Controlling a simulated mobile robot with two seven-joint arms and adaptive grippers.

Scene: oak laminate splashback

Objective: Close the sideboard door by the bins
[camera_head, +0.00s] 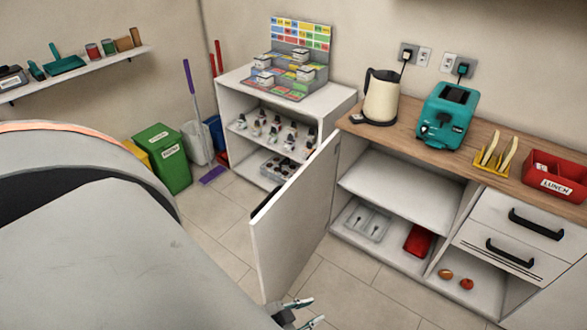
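The sideboard door (298,220) is a pale panel that stands swung open, out into the room, on the side toward the bins. A dark handle shows at its left edge. Behind it the sideboard (400,185) shows an open compartment with a shelf. My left gripper (311,311) shows at the bottom of the view, just below the door's lower part. Its two fingertips are apart with nothing between them. I cannot tell if it touches the door. The green bin (163,160) stands at the left. My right gripper is not in view.
My grey arm fills the lower left. A white shelf unit (225,97) with bottles stands behind the door. Floor tiles beside the door are clear.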

